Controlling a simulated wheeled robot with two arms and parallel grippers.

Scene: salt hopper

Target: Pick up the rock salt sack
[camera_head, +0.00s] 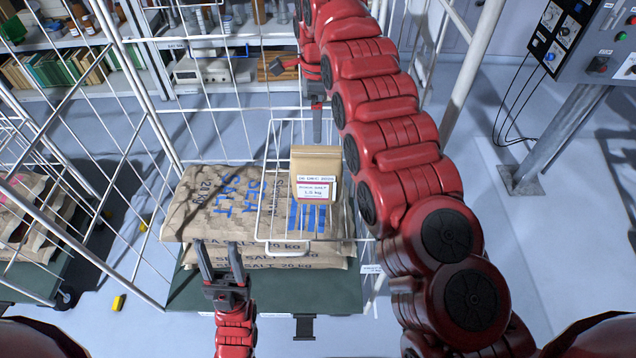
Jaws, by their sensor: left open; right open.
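No sack in view has readable rock salt print. Brown sacks (195,215) printed "SEA SALT 20 kg" lie stacked on a green cart deck (265,290). At the left edge, other brown sacks (25,205) with pinkish print lie on a second cart; their words are unreadable. My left gripper (217,250) is open and empty, at the front edge of the sea salt stack; I cannot tell whether it touches. My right gripper (317,122) is open, pointing down near the back of a wire basket (268,190). My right arm hides part of the stack's right side.
A small labelled paper bag (315,165) stands in the wire basket, over the sea salt sacks. White wire cage panels (130,75) rise around the carts. Shelves (180,85) stand behind. A control panel on a post (570,130) is at right. A yellow object (118,302) lies on the floor.

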